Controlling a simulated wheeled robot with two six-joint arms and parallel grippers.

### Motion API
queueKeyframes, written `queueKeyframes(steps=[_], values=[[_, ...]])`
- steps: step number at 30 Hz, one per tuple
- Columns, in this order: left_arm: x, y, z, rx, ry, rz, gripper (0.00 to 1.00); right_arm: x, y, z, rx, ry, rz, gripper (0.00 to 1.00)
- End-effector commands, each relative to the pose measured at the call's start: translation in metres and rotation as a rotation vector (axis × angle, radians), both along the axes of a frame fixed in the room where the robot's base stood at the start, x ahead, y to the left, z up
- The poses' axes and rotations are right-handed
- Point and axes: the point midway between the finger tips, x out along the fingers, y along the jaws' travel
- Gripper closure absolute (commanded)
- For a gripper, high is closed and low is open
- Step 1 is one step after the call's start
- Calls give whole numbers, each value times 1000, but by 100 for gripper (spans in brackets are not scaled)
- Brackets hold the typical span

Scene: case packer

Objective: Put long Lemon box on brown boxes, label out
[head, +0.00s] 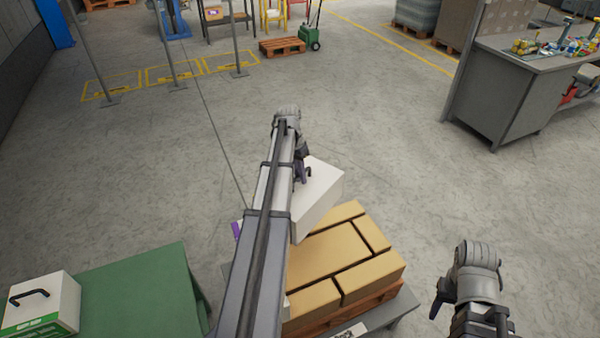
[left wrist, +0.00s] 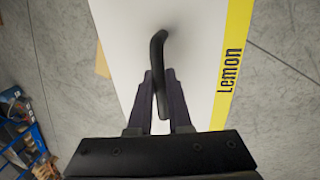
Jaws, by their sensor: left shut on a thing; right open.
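The long white Lemon box (head: 322,193) is held by my left gripper (head: 302,172), over the far side of the brown boxes (head: 330,252). In the left wrist view the left gripper (left wrist: 162,100) is shut on the box's black handle (left wrist: 158,60). There the white box (left wrist: 190,30) has a yellow strip with "Lemon" (left wrist: 230,70) along its right edge. My left arm hides part of the box and the stack in the head view. Whether the box touches the brown boxes I cannot tell. My right gripper (head: 468,312) is open and empty, right of the stack.
The brown boxes lie on a wooden pallet (head: 385,300) on a grey platform (head: 403,309). A green table (head: 140,290) with a white handled box (head: 45,300) is at the left. A grey workbench (head: 500,100) stands at the far right. The floor beyond the stack is clear.

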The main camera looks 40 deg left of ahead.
Motion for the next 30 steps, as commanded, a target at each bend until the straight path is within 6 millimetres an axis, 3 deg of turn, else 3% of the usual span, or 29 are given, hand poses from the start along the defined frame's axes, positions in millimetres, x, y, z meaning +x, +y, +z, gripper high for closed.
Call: queueKeyframes(steps=[6, 12, 23, 30], values=[[-8, -7, 16, -1, 0, -295, 100, 0, 0, 16, 0, 0, 0, 50], [-12, -9, 21, -1, -1, -445, 100, 0, 0, 21, 0, 0, 0, 50], [-13, -10, 21, -1, -1, -493, 100, 0, 0, 21, 0, 0, 0, 50], [-13, -10, 10, -1, -1, -492, 100, 0, 0, 10, 0, 0, 0, 50]])
